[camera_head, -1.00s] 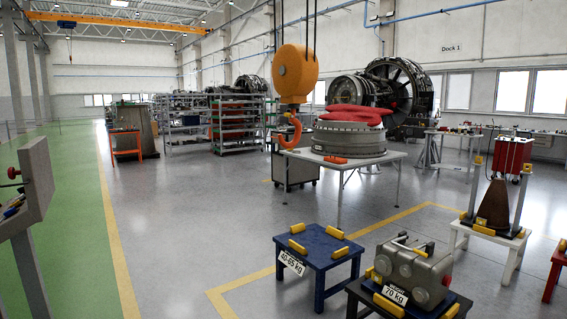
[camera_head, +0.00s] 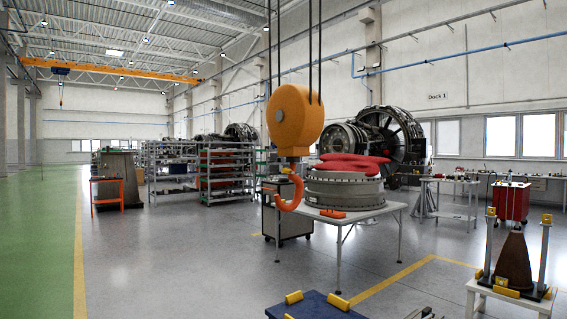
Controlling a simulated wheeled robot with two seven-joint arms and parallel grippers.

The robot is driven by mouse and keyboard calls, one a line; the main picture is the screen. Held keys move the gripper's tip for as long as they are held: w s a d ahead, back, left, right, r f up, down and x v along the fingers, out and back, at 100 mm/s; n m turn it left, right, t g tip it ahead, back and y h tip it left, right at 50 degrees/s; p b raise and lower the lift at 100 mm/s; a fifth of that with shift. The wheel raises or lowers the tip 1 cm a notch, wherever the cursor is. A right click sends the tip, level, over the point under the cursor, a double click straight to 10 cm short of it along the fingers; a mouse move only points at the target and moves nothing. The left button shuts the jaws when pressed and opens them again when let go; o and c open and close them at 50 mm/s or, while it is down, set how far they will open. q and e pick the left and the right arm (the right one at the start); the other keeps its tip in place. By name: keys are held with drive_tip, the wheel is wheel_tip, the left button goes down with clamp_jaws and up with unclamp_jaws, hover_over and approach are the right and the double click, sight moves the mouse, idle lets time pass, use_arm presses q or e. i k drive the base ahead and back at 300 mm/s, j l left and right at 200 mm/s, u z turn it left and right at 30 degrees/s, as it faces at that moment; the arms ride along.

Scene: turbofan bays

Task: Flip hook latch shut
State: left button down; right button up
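A yellow crane block (camera_head: 294,118) hangs on dark cables in the middle of the view. Its orange hook (camera_head: 291,192) hangs below it, with the open side facing left. Neither of my grippers is in view.
The white table (camera_head: 385,214) bears the grey engine ring (camera_head: 344,190) with red covers. A blue stand (camera_head: 312,306) is at the bottom edge. Grey floor (camera_head: 170,265) is clear at the left.

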sight(286, 170)
drive_tip(key=i+j+z, duration=0.25)
drive_tip(key=z, duration=0.2)
drive_tip(key=i+j+z, duration=0.65)
drive_tip(key=j+z, duration=0.2)
drive_tip(key=i+j+z, duration=0.15)
drive_tip(key=j, duration=0.15)
drive_tip(key=i+j+z, duration=0.2)
drive_tip(key=k+j, duration=0.05)
drive_tip(key=k, duration=0.05)
